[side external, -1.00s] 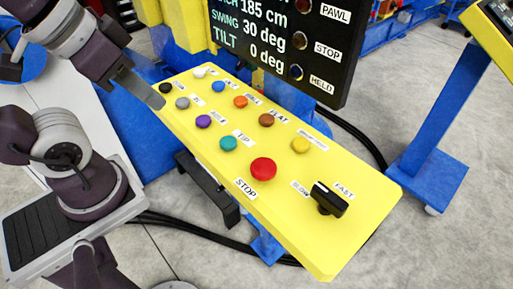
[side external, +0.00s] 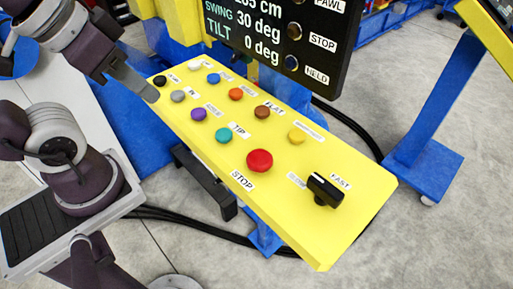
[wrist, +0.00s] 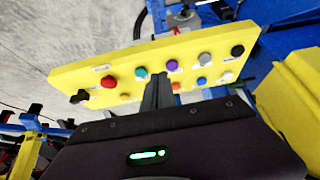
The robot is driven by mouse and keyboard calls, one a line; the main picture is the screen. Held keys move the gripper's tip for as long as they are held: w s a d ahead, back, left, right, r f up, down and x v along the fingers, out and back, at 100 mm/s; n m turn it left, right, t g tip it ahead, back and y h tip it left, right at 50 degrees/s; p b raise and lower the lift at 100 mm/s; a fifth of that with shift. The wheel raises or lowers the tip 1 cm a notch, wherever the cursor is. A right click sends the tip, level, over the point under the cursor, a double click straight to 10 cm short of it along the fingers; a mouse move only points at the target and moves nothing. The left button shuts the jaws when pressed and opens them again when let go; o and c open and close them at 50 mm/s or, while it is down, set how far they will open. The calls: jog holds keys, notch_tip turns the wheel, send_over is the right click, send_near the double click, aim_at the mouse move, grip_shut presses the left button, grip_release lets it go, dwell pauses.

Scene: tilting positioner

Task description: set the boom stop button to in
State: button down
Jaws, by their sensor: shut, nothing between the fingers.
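The large red round button (side external: 259,160) sits on the yellow sloping panel (side external: 325,240), with a STOP label (side external: 242,180) beside it. It looks like a raised mushroom head; I cannot tell whether it is in or out. It also shows in the wrist view (wrist: 108,82), left of my fingers. My gripper (side external: 151,95) is shut and empty at the panel's far left end, near the black button (side external: 160,80), well away from the red one. In the wrist view the closed fingers (wrist: 158,78) overlap the panel's middle in the picture, hiding a little of it.
A dark display (side external: 285,35) rises behind the panel.

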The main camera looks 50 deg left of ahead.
aim_at(260, 157)
jog(key=c, duration=2.1)
grip_release()
